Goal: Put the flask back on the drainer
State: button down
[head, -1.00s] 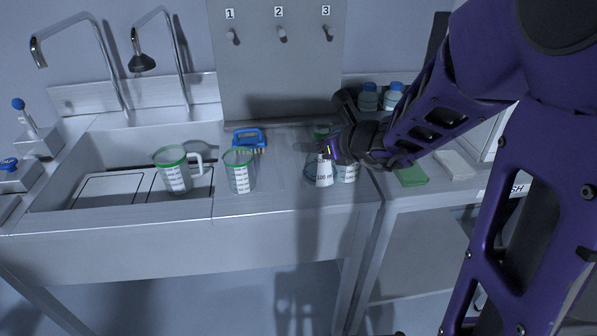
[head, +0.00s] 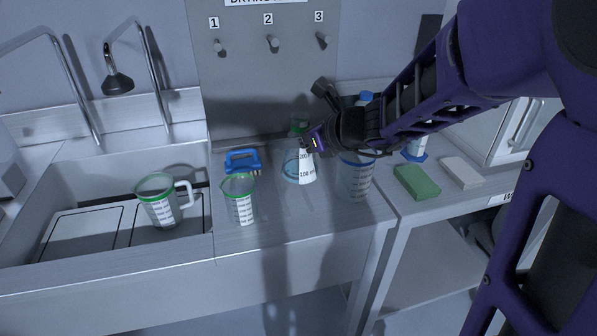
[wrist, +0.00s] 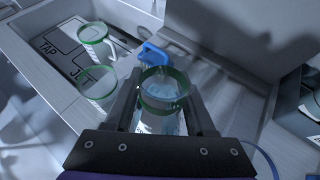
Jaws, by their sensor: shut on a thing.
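The flask (head: 300,168) is a clear conical one with a green rim, a white scale label and a bluish tint low inside. My gripper (head: 304,143) is shut on its neck from the right, and the flask looks upright. In the wrist view the flask (wrist: 163,100) sits between the two dark fingers (wrist: 166,92), its green rim towards the camera. The drainer (head: 268,208) is the grey metal board right of the sink, under the flask. I cannot tell whether the flask's base touches it.
A green-rimmed jug (head: 160,205) is in the sink. Another beaker (head: 355,182) is close on the right. A green sponge (head: 417,182) lies further right. Numbered pegs (head: 272,45) are on the back panel.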

aim_at(314, 174)
notch_tip(314, 174, down, 9)
jog(key=b, duration=0.3)
jog(key=shift+f, duration=0.2)
jog(key=shift+c, duration=1.2)
grip_release()
jog(key=shift+r, duration=0.1)
jog(key=shift+d+r, duration=0.1)
jog(key=shift+r, duration=0.1)
jog(key=p+v, duration=0.2)
jog(key=v, duration=0.8)
jog(key=shift+s+d+r+p, duration=0.15)
jog(key=shift+s+d+p, duration=0.1)
jog(key=shift+p, duration=0.1)
jog(key=shift+s+d+r, duration=0.2)
jog(key=shift+s+d, duration=0.15)
